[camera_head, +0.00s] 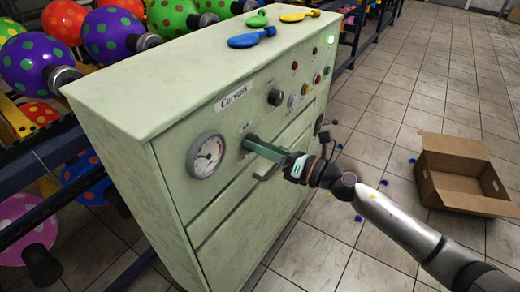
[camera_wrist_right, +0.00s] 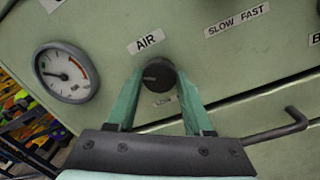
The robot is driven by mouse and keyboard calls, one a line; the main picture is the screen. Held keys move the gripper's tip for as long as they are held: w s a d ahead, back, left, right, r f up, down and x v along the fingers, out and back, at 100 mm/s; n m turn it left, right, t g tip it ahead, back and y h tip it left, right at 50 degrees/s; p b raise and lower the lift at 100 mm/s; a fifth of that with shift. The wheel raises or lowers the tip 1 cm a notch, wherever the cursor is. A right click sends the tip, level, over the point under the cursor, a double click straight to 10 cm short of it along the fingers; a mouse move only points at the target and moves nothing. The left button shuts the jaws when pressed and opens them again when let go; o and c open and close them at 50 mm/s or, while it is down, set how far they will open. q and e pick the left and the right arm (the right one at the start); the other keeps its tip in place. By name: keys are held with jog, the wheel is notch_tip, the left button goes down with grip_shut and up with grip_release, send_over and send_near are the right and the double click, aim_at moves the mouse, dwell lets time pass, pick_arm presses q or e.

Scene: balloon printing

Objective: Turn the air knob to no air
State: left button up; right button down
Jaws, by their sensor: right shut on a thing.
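The air knob (camera_wrist_right: 159,76) is a round black dial on the pale green control cabinet (camera_head: 140,105), below an "AIR" label (camera_wrist_right: 146,41). My right gripper (camera_head: 251,143) reaches the panel beside the gauge in the head view. In the right wrist view, the green fingers of my right gripper (camera_wrist_right: 160,88) sit on both sides of the knob and are shut on it. In the head view the fingers hide the knob. The knob's pointer mark faces roughly left, but its exact setting is hard to read. My left gripper is not in view.
A round gauge (camera_head: 207,155) sits left of the knob. Another black knob (camera_head: 275,97) and coloured buttons are farther along the panel. A dark handle (camera_wrist_right: 280,127) sticks out lower right. An open cardboard box (camera_head: 450,187) stands on the floor.

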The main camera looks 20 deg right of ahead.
jog(key=shift+r+n+g+b, duration=0.15)
jog(key=shift+n+b, duration=0.55)
jog(key=shift+n, duration=3.15)
jog(key=shift+f+n+g+b, duration=0.15)
jog(key=shift+n+b, duration=0.5)
jog(key=shift+n, duration=3.2)
jog(key=shift+r, duration=0.1)
jog(key=shift+c, duration=1.5)
grip_release()
